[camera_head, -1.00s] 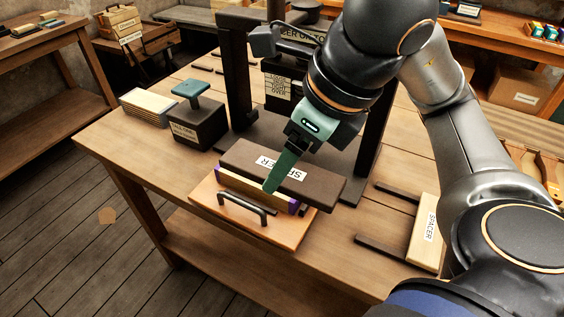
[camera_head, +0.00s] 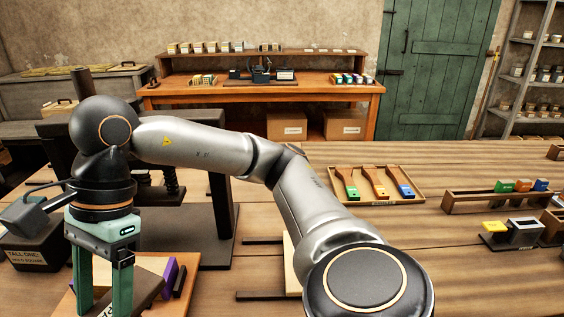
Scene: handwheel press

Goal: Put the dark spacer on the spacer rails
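The dark spacer (camera_head: 146,291) is at the lower left, partly cut off by the bottom edge, with a bit of its white label showing. It lies at or just above the wooden board with the purple-edged piece (camera_head: 168,277). My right gripper (camera_head: 100,300) points straight down there, its two green fingers apart with part of the spacer between them. Whether they press on it is hidden. The spacer rails (camera_head: 266,296) are dark bars right of the press, beside a pale board (camera_head: 292,268), and are partly covered by my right arm. My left gripper is out of view.
The dark press frame (camera_head: 222,215) stands close behind my gripper. The box marked TALL ONE (camera_head: 35,252) is at the left edge. A tray of coloured-tipped tools (camera_head: 420,198) and small racks (camera_head: 490,200) lie to the right. The tabletop right of the rails is mostly clear.

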